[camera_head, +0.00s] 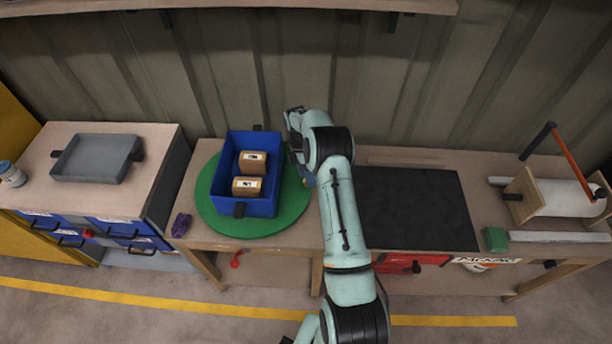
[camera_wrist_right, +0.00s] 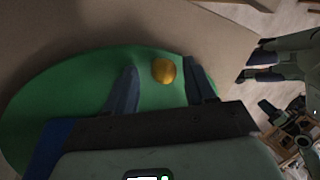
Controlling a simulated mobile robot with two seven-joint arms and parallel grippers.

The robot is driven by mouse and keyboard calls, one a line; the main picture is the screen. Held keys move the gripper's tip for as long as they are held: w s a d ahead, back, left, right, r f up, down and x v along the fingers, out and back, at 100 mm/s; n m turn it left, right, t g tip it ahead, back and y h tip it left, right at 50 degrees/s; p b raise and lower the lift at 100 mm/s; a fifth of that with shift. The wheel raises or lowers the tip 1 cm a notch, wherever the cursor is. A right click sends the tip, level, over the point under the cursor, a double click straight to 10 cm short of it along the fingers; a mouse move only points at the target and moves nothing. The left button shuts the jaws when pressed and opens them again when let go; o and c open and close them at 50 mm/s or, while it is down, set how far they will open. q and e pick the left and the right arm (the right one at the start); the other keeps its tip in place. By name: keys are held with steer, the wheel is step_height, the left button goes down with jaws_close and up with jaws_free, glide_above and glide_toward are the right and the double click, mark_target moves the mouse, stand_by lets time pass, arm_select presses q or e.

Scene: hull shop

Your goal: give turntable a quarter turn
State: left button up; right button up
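The turntable (camera_head: 282,215) is a green disc on the bench, carrying a blue bin (camera_head: 262,208) that holds two brown boxes (camera_head: 252,162). My right gripper (camera_head: 304,174) is over the disc's right edge in the head view, its fingertips largely hidden by my arm. In the right wrist view its two fingers (camera_wrist_right: 158,70) stand apart over the green disc (camera_wrist_right: 60,100). A round gold knob (camera_wrist_right: 164,71) shows between them, nearer the right finger. I cannot tell whether either finger touches it. My left gripper (camera_wrist_right: 246,62) shows at the right wrist view's right edge, fingers apart and empty.
A dark mat (camera_head: 415,208) lies right of my right arm. A grey tray (camera_head: 96,158) sits on the drawer cabinet at left. A small purple object (camera_head: 181,225) is by the disc's left side. A paper roll holder (camera_head: 545,195) stands at right.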

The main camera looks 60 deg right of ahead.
steer(key=shift+a, duration=0.1)
arm_select(q)
steer(key=w+r+p, duration=0.2)
steer(key=r, duration=0.1)
arm_select(e)
steer(key=v, duration=1.3)
steer(key=shift+r, duration=0.1)
steer(key=shift+w, duration=0.1)
